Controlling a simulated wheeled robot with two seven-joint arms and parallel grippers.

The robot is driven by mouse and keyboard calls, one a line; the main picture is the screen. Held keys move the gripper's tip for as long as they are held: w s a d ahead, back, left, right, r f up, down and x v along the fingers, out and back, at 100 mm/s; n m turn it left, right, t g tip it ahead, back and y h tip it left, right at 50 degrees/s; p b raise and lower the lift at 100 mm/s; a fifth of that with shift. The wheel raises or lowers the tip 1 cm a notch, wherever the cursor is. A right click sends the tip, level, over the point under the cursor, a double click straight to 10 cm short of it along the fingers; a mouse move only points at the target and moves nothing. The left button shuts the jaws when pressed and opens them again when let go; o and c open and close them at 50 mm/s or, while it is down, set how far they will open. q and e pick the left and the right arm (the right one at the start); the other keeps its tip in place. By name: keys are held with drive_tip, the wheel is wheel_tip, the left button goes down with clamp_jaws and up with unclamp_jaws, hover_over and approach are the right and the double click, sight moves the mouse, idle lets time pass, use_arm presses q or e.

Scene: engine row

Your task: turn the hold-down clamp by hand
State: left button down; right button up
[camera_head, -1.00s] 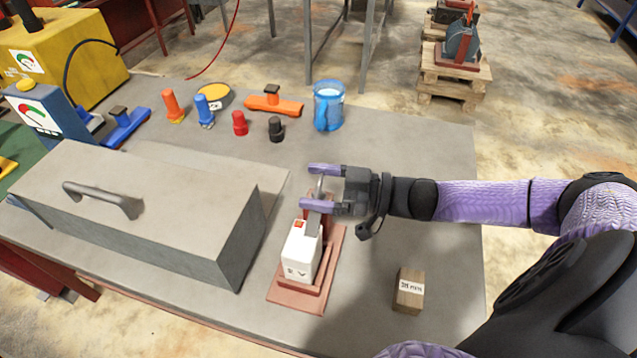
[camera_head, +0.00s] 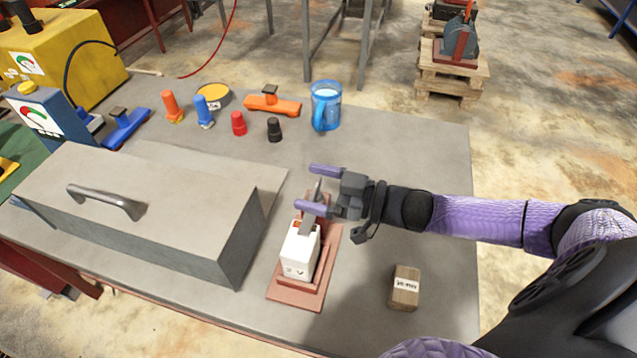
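The hold-down clamp (camera_head: 309,219) is a grey metal piece at the back end of a reddish base plate (camera_head: 297,292) on the table. A white block (camera_head: 299,255) sits on the plate in front of it, under the clamp's front end. My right gripper (camera_head: 316,187) comes in from the right with its two purple fingers apart, one behind and one in front of the clamp's upright part. I cannot tell whether either finger touches it. The fingers hide part of the clamp. My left gripper is out of view.
A large grey box with a handle (camera_head: 108,200) stands left of the plate. A labelled wooden block (camera_head: 405,288) lies to the right. A blue mug (camera_head: 326,106), red (camera_head: 238,123) and black (camera_head: 274,129) caps and an orange tool (camera_head: 272,104) are behind. The table's right side is mostly clear.

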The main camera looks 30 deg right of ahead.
drive_tip(key=p+v, duration=0.2)
drive_tip(key=v, duration=0.8)
